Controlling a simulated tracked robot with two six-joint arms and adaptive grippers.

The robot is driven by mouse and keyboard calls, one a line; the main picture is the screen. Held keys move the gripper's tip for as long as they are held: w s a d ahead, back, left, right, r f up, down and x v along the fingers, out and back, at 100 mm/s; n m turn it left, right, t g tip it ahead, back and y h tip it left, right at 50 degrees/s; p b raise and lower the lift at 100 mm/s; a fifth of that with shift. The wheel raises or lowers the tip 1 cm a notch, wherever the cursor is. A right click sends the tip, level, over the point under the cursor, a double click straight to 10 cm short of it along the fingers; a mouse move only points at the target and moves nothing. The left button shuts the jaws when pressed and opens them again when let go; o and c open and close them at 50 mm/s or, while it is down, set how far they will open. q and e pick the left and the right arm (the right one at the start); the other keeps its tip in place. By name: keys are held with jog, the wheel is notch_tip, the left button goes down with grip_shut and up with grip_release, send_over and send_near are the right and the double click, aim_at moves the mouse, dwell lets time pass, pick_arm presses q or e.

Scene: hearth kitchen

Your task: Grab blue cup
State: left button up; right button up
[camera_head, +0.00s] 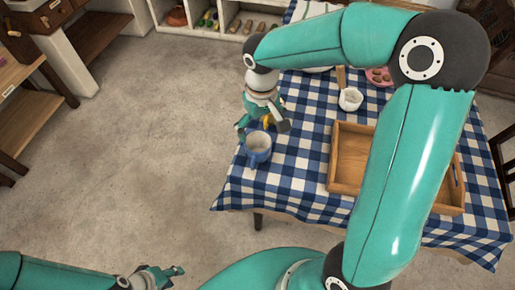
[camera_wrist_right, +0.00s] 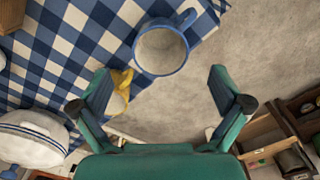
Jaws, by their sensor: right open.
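The blue cup (camera_head: 258,150), pale inside, stands upright near the left edge of the checked tablecloth. In the right wrist view the cup (camera_wrist_right: 161,50) is seen from above, with its handle at the upper right. My right gripper (camera_head: 264,131) hangs just behind the cup in the head view. In the right wrist view my right gripper (camera_wrist_right: 163,88) has its fingers spread wide and empty, with the cup beyond the fingertips. My left gripper (camera_head: 172,271) is low at the bottom left, over the floor, away from the table; its fingers are too small to judge.
A yellow object (camera_wrist_right: 123,80) lies beside the cup, partly behind one finger. A wooden tray (camera_head: 347,158) is on the table to the right. A white bowl with a wooden handle (camera_head: 350,100) and a pink plate (camera_head: 378,77) stand farther back. Open floor lies left of the table.

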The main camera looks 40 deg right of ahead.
send_near(259, 148)
jog(key=s, duration=0.1)
jog(key=s+a, duration=0.1)
jog(key=s, duration=0.1)
jog(key=shift+a+f, duration=0.1)
jog(key=shift+a, duration=0.2)
jog(key=shift+w+f+p, duration=0.2)
jog(key=shift+f, duration=1.15)
jog(key=shift+w+f+p, duration=0.15)
jog(key=shift+w+f, duration=0.05)
jog(key=shift+f, duration=1.15)
jog(key=c, duration=1.2)
